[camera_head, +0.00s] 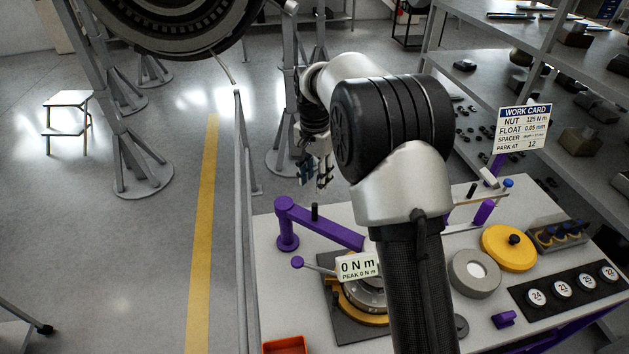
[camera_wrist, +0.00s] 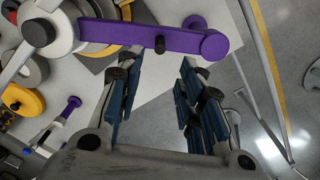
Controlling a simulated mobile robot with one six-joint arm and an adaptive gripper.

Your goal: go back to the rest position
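My gripper (camera_head: 316,172) hangs over the far left part of the workbench (camera_head: 271,273), beyond the purple arm fixture (camera_head: 322,226). In the wrist view my gripper (camera_wrist: 168,72) shows its blue-padded fingers wide apart with nothing between them. The purple arm fixture also shows in the wrist view (camera_wrist: 150,37), lying across the view beyond the fingertips. I cannot see contact between the fingers and the fixture. My arm hides part of the bench middle in the head view.
A yellow-ringed round fixture (camera_head: 355,307) with a "0 N m" display (camera_head: 358,267) sits on the bench. A yellow disc (camera_head: 509,248), grey ring (camera_head: 474,273) and numbered black strip (camera_head: 570,290) lie right. A work card (camera_head: 522,129) stands behind. A grey rail (camera_head: 242,190) borders the bench's left.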

